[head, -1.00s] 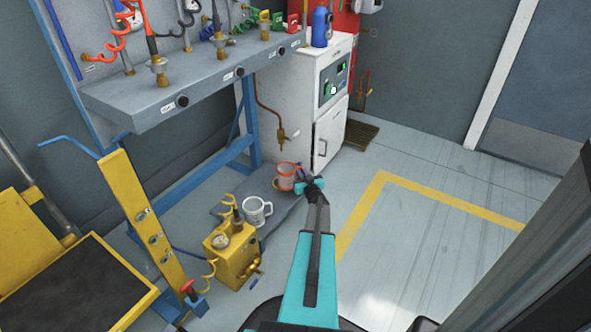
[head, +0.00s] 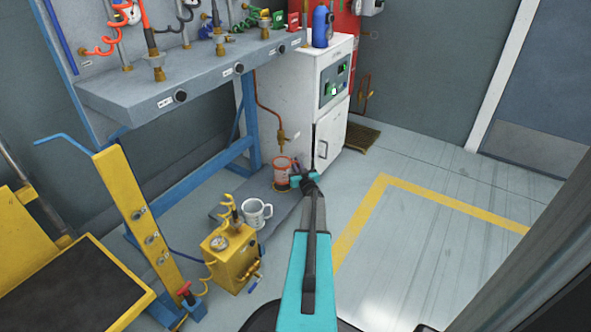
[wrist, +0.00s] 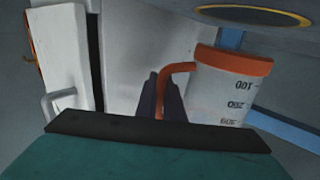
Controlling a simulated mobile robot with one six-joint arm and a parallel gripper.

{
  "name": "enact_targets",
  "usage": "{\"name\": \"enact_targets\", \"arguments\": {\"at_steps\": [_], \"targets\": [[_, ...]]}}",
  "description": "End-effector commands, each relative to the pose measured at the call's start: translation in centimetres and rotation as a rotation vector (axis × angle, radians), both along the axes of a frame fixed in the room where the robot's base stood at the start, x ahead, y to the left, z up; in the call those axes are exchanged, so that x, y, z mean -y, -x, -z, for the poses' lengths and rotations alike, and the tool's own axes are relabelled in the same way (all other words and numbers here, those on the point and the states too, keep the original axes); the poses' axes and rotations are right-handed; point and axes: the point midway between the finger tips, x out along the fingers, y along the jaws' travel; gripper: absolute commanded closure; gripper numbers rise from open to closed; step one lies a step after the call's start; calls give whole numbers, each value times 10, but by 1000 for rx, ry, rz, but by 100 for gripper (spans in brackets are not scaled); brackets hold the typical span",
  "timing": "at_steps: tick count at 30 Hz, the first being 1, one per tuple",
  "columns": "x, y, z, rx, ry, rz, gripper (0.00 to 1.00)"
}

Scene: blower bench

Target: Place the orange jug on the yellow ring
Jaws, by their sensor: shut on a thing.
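The orange jug (head: 282,168) is a pale measuring jug with orange trim, in front of the white cabinet. My gripper (head: 298,178) is on its right side, shut on its orange handle. In the wrist view the jug (wrist: 222,95) has upside-down scale marks, and its handle (wrist: 163,95) passes between my dark fingers (wrist: 161,98). The yellow ring (wrist: 250,7) shows at the top of the wrist view on a grey surface, with a visible gap between it and the jug.
A white mug (head: 257,213) stands on the low grey shelf (head: 282,209), beside a yellow box with a gauge (head: 231,258). The white cabinet (head: 328,142) is close behind and to the right. A blue bench leg (head: 249,122) rises behind. Floor to the right is clear.

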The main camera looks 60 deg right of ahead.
Motion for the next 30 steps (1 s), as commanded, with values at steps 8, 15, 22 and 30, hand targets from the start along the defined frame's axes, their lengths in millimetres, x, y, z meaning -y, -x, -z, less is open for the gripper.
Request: {"name": "enact_targets", "arguments": {"at_steps": [8,15,22,30], "targets": [[0,1,26,1,1,1,100],[0,1,28,1,1,1,100],[1,1,29,1,1,1,100],[1,1,31,0,0,2,74]]}}
